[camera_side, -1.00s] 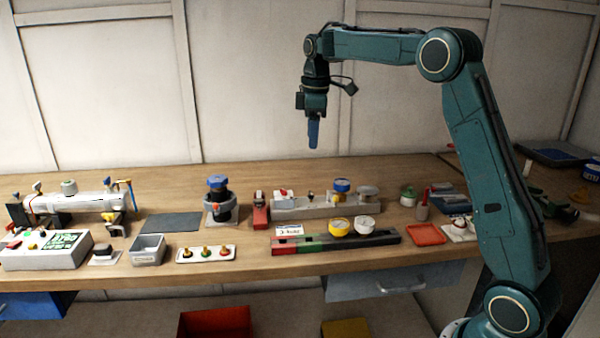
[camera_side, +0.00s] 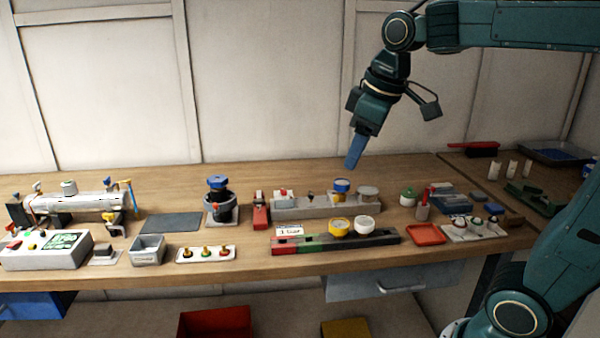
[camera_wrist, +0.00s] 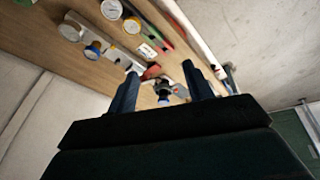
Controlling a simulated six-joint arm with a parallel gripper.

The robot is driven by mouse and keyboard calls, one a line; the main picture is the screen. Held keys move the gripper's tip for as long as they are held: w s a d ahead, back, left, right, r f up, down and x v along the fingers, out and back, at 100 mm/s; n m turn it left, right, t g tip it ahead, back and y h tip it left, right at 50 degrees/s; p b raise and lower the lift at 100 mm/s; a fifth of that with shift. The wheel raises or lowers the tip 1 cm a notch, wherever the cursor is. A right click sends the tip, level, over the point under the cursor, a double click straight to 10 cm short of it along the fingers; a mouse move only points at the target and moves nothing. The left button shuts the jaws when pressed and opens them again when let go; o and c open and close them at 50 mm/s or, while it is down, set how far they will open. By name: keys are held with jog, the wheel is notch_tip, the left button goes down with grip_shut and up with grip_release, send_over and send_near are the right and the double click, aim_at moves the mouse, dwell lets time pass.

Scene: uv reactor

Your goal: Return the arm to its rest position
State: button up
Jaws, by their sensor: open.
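My gripper (camera_side: 355,150) hangs in the air above the back of the bench, tilted with its fingers pointing down and a little left. In the side view its fingers overlap, seen edge-on. In the wrist view my gripper (camera_wrist: 160,85) has two blue fingers spread apart with nothing held between them. It is clear of the bench (camera_side: 280,174) and touches nothing. The black vessel with a blue cap (camera_wrist: 164,92) shows beyond the fingers in the wrist view.
The reactor tube (camera_side: 75,203) and control box (camera_side: 45,250) are at the left. An orange tray (camera_side: 427,234) lies at the right. The air around my gripper is clear.

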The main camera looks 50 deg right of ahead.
jog(key=s+a+f+m+t, duration=0.1)
jog(key=s+a+f+m, duration=0.2)
jog(key=s+f, duration=0.4)
jog(key=shift+s+a+t, duration=0.4)
jog(key=shift+s+a, duration=0.05)
jog(key=shift+s, duration=2.35)
